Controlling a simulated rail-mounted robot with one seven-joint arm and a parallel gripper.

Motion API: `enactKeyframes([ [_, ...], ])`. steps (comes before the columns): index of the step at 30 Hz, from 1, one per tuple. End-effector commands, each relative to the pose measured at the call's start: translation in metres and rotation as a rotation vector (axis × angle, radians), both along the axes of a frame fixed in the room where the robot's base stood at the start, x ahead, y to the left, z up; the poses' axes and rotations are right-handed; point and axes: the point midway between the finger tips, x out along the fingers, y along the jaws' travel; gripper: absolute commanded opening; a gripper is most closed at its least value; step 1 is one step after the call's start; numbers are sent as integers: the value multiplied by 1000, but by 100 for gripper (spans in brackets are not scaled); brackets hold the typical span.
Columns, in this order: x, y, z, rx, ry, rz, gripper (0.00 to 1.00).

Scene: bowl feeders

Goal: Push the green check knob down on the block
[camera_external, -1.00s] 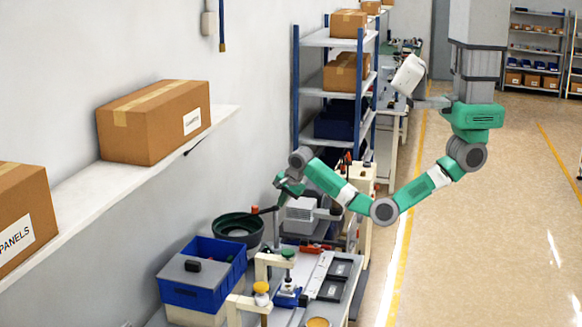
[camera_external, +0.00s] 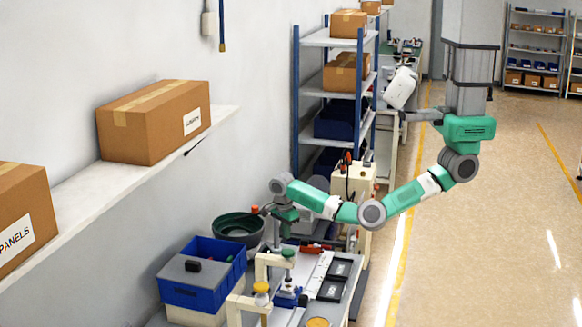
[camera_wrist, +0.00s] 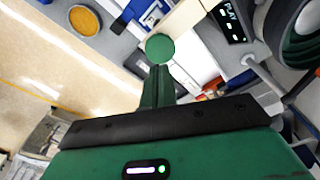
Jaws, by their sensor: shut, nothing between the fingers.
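The green check knob (camera_external: 288,254) is a round green cap above the cream frame, over a blue block (camera_external: 287,294). In the wrist view the knob (camera_wrist: 160,48) shows from above as a green disc just beyond my fingertips. My gripper (camera_wrist: 160,68) is shut and empty, its fingers pointing toward the knob. In the external view my gripper (camera_external: 276,242) points down, above and slightly left of the knob. Whether the fingertips touch the knob cannot be told. The block is largely hidden in the wrist view.
A yellow knob (camera_external: 261,287) sits on the frame's near post. A dark green feeder bowl (camera_external: 238,228) stands behind left, with a blue bin (camera_external: 203,272) in front of it. Black trays (camera_external: 333,288) lie on the right of the bench, and an orange round dish (camera_external: 317,322) is at the front.

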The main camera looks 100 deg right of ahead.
Motion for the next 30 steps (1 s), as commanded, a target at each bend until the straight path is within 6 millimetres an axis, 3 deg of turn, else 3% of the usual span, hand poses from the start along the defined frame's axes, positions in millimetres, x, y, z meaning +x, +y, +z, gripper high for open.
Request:
enactKeyframes([
  [12,-5,-3,-58,0,0,0,0],
  [25,-5,-3,-60,0,0,1,0],
  [30,-5,-4,-74,-1,1,1,0],
])
